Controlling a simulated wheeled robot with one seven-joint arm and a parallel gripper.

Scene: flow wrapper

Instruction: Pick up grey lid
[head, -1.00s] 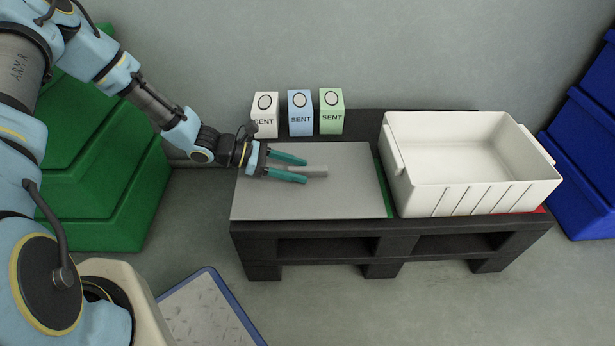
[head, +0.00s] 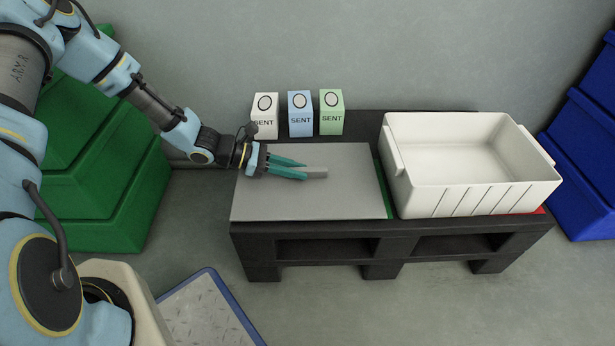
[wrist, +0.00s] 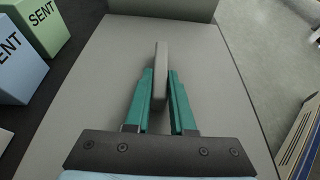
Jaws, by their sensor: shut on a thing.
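The grey lid (head: 355,200) is a flat panel lying on the left part of the black pallet, with a raised bar handle (head: 318,172) at its middle. In the wrist view the lid (wrist: 210,60) fills the middle and the handle (wrist: 161,75) stands up between my fingers. My gripper (head: 305,170), with teal fingers, is shut on the handle from the left side. The wrist view shows the fingertips (wrist: 160,72) on both sides of the handle. The lid looks flat on what lies under it; anything beneath it is hidden.
A white open crate (head: 400,185) stands on the right of the pallet (head: 380,245), a green strip (head: 382,190) between it and the lid. White (head: 265,128), blue (head: 300,127) and green (head: 331,123) SENT boxes stand behind the lid. Green bins (head: 110,190) and blue bins (head: 590,150) flank the pallet.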

